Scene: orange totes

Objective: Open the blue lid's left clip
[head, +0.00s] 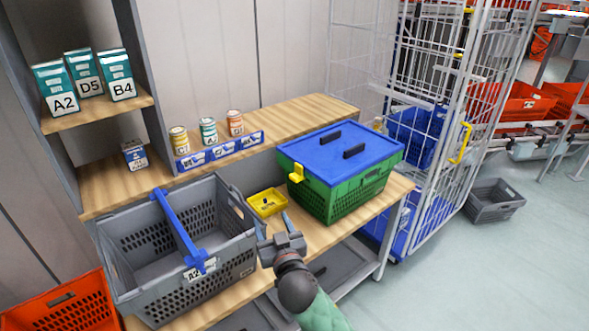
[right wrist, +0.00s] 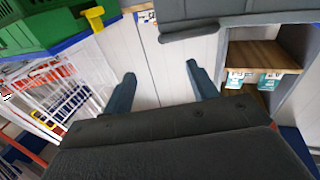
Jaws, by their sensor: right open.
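A green crate (head: 343,194) stands on the wooden bench in the head view, with a blue lid (head: 340,150) on top. The lid has two dark handles. Its left clip (head: 296,173) is yellow and sits at the lid's left edge; it also shows in the right wrist view as the yellow clip (right wrist: 93,17) at upper left, beside the green crate (right wrist: 30,25). My right gripper (head: 272,221) is open and empty, left of and nearer than the crate, apart from the clip. In the right wrist view its two fingers (right wrist: 159,85) are spread. My left gripper is not in view.
A grey basket (head: 185,277) with a blue handle stands left of my right gripper. A small yellow tray (head: 266,203) lies between basket and crate. Cans (head: 208,132) stand on the raised shelf behind. A wire cage trolley (head: 440,110) stands right of the bench.

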